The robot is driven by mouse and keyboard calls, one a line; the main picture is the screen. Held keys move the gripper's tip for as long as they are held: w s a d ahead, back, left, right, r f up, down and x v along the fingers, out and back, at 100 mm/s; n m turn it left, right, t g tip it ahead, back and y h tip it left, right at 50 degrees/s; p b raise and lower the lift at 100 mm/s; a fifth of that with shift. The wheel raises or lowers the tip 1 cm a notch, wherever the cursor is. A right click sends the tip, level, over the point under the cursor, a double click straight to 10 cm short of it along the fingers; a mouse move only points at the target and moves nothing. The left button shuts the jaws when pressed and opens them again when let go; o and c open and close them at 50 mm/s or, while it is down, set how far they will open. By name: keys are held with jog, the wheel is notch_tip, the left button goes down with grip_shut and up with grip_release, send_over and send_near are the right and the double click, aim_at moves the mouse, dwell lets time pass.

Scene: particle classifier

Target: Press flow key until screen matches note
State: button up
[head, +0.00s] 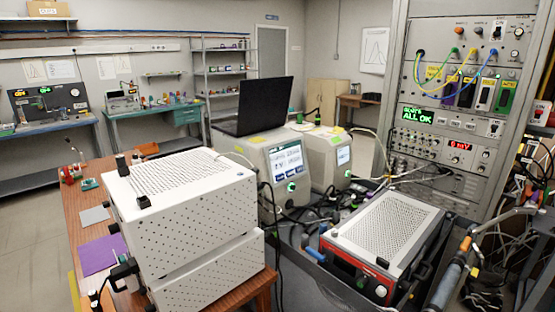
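A grey-white instrument (283,172) with a lit screen (287,161) stands in the middle of the head view. A green-ringed knob or button (291,187) sits below its screen. A second similar instrument (327,160) with a smaller lit screen (343,155) stands to its right and a little behind. Yellow patches that look like sticky notes lie on top of both, one on the first (256,140) and one on the second (337,130). Their writing and the screen text are too small to read. I cannot tell which control is the flow key. My gripper is not in view.
Two stacked white perforated boxes (185,205) fill the front left. A red-fronted device (385,235) and tangled cables crowd the front right. A tall rack (465,100) with patch cables stands at the right. A black laptop (255,106) sits on the first instrument. Floor is free at the left.

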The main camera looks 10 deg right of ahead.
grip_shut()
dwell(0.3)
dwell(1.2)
